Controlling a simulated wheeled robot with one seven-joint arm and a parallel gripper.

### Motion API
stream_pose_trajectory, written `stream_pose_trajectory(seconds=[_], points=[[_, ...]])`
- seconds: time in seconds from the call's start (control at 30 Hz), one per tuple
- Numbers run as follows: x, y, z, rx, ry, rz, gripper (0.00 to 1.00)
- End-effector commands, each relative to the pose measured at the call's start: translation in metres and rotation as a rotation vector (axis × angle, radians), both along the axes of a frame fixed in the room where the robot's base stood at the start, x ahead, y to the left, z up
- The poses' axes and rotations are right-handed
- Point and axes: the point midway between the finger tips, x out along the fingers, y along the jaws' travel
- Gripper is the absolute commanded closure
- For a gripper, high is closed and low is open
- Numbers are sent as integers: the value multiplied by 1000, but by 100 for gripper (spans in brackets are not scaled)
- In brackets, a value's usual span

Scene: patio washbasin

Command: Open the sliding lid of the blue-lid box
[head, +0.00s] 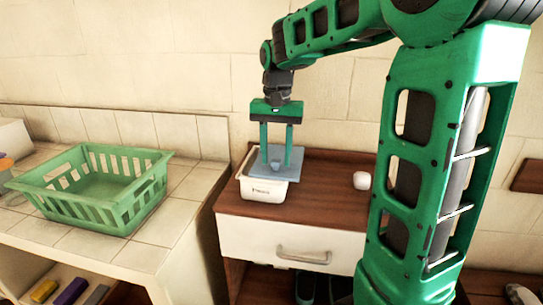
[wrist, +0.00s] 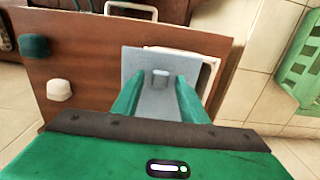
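The white box (head: 262,194) stands on the brown top of a cabinet. Its flat grey-blue lid (head: 277,160) sits shifted to the right, so part of the box's left side is uncovered. My gripper (head: 276,166) points down over the lid. In the wrist view its two fingers (wrist: 159,84) stand apart on either side of the knob, with gaps visible. Whether the fingertips touch the lid is unclear.
A green slatted basket (head: 97,190) stands on the tiled counter at left. A small white block (head: 362,180) lies on the cabinet top right of the box; a dark green one (wrist: 33,45) shows in the wrist view. A white drawer (head: 290,245) with a handle is below. The wall is close behind.

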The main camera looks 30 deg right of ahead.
Motion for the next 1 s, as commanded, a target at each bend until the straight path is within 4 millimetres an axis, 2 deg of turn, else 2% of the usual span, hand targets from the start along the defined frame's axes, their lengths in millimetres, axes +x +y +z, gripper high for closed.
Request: stream_pose_trajectory(seconds=[0.23,0.37,0.8,1.0], points=[[0,0,1,0,0,0,61],[1,0,10,-1,-2,0,61],[2,0,86,-1,-2,0,61],[2,0,104,-1,1,0,61]])
